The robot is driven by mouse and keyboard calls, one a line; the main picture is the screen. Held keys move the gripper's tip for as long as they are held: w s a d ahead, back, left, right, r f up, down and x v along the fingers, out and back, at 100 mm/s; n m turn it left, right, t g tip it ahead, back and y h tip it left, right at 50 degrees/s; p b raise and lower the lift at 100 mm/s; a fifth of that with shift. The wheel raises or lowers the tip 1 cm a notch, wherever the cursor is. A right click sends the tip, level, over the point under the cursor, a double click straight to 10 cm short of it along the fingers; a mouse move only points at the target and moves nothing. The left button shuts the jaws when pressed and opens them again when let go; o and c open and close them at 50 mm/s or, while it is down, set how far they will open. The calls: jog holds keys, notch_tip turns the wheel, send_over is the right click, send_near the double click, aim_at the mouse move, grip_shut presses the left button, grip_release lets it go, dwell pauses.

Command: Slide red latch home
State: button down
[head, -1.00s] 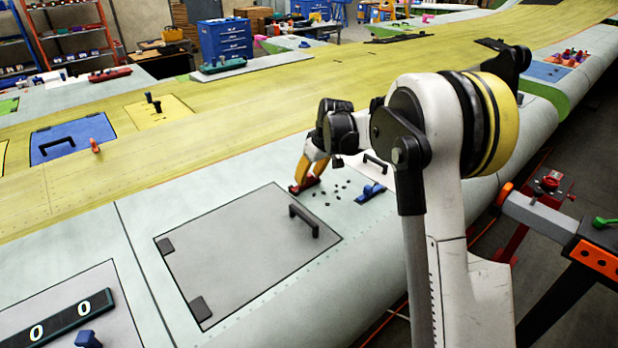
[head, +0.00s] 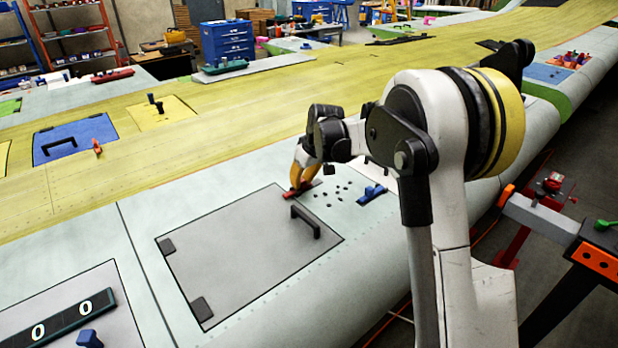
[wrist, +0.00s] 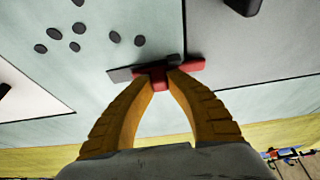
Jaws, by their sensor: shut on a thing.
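The red latch (head: 291,194) sits by the far right corner of the grey panel (head: 235,265). My gripper (head: 300,187) reaches down to it with yellow fingers. In the wrist view my gripper (wrist: 161,75) is shut on the upright tab of the red latch (wrist: 193,65). The latch's dark base plate (wrist: 122,74) shows to the left of the fingers. The red bar sticks out to the right and overlaps the edge of the grey panel (wrist: 250,60). The fingers hide part of the latch.
A black handle (head: 305,221) stands on the grey panel near the latch. Several small dark discs (head: 335,190) lie on the pale skin to the right. A blue latch (head: 372,193) sits beyond them. My arm crosses the right side.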

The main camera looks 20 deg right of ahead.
jog(key=shift+a+f, duration=0.1)
jog(key=shift+s, duration=0.1)
jog(key=c, duration=1.3)
grip_release()
jog(key=shift+a, duration=0.25)
jog(key=shift+d, duration=0.15)
jog(key=v, duration=1.2)
